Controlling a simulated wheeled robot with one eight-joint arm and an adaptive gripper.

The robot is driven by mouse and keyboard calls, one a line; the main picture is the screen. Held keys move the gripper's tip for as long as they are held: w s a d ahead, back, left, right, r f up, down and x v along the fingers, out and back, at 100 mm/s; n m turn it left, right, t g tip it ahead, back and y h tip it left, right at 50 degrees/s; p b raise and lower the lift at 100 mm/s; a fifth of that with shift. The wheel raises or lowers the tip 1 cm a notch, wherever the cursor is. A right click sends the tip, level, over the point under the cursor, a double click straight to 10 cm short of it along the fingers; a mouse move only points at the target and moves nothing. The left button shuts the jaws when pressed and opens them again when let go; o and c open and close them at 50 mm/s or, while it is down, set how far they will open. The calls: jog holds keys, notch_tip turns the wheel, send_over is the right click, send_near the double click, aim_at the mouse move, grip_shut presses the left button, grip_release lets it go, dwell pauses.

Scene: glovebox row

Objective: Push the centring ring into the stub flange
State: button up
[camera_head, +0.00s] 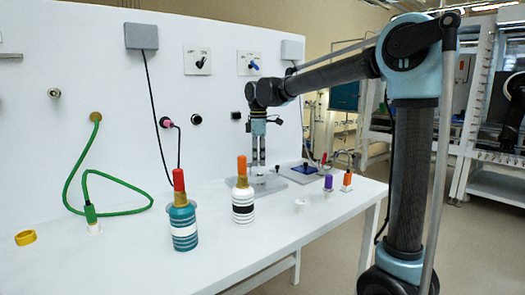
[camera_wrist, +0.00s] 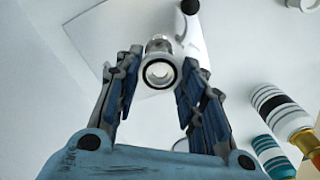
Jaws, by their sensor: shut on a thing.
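My gripper (camera_head: 258,163) points down over the grey plate on the bench. In the wrist view its two blue-grey fingers (camera_wrist: 160,68) are shut on the centring ring (camera_wrist: 145,75), a pale ring with a black band. A shiny metal stub flange (camera_wrist: 157,44) shows just beyond the ring. The ring overlaps it in this view, so I cannot tell whether they touch or how far apart they are. In the head view the ring and stub are too small, and partly hidden by the fingers, to tell apart.
A grey plate (camera_head: 298,178) lies under my gripper. A white-and-black striped bottle (camera_head: 243,208) and a teal striped bottle (camera_head: 182,228) stand to the left. A small white part (camera_head: 300,205) and purple-topped (camera_head: 328,184) and orange-topped (camera_head: 347,181) items stand right.

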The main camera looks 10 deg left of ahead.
jog(key=shift+w+d+r, duration=0.1)
jog(key=shift+w+d, duration=0.05)
jog(key=shift+w+d+r+n, duration=0.15)
jog(key=shift+r+n, duration=0.45)
jog(key=shift+r, duration=0.9)
jog(key=shift+f, duration=0.15)
jog(key=shift+f, duration=2.75)
jog(key=shift+f, duration=0.35)
dwell(0.8)
jog(key=shift+a, duration=0.25)
dwell(0.8)
jog(key=shift+d, duration=0.25)
dwell(1.0)
